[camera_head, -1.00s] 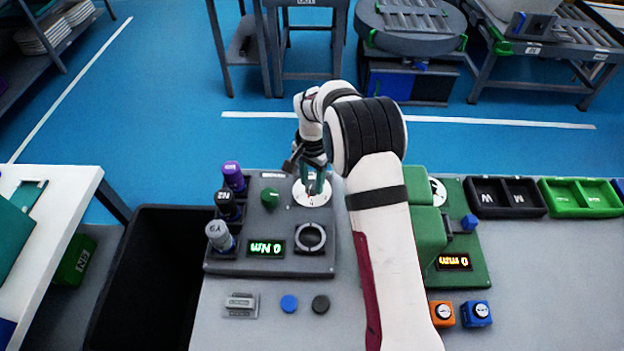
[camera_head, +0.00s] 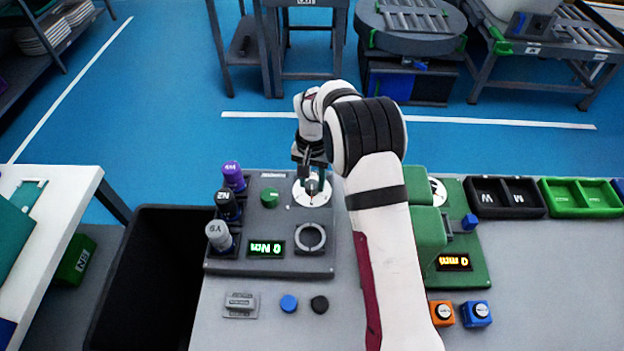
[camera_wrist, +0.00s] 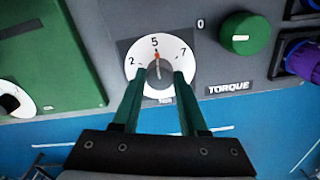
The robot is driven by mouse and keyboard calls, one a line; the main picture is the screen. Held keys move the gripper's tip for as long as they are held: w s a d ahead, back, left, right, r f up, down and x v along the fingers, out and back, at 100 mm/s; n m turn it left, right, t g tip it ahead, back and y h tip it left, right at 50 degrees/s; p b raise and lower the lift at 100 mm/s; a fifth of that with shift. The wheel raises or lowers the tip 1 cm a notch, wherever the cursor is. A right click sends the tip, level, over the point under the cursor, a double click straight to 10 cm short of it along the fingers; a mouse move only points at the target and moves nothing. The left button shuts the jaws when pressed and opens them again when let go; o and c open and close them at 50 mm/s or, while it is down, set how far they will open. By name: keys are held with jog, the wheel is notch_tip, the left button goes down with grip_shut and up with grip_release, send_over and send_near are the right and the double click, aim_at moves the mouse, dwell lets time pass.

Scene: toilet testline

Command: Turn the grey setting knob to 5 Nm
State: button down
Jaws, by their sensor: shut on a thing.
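The grey setting knob (camera_wrist: 160,74) sits in the middle of a white dial (camera_wrist: 163,50) marked 2, 5 and 7. Its orange-tipped pointer points at the 5 in the wrist view. My gripper (camera_wrist: 160,78) is shut on the knob, with one green finger on each side of it. In the head view, my gripper (camera_head: 312,186) is over the white dial (camera_head: 303,200) at the panel's far right part, and the fingers hide much of the knob. The torque display (camera_head: 266,249) appears to read 0 Nm.
Purple, black and grey upright tools (camera_head: 219,236) stand at the panel's left edge. A ring-shaped holder (camera_head: 310,238) is near the dial. A green machine (camera_head: 466,275) stands right of my arm.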

aim_at(312, 184)
jog(key=shift+c, duration=2.2)
grip_release()
jog(key=shift+r, duration=0.1)
notch_tip(312, 184, up, 16)
jog(key=shift+f, duration=0.2)
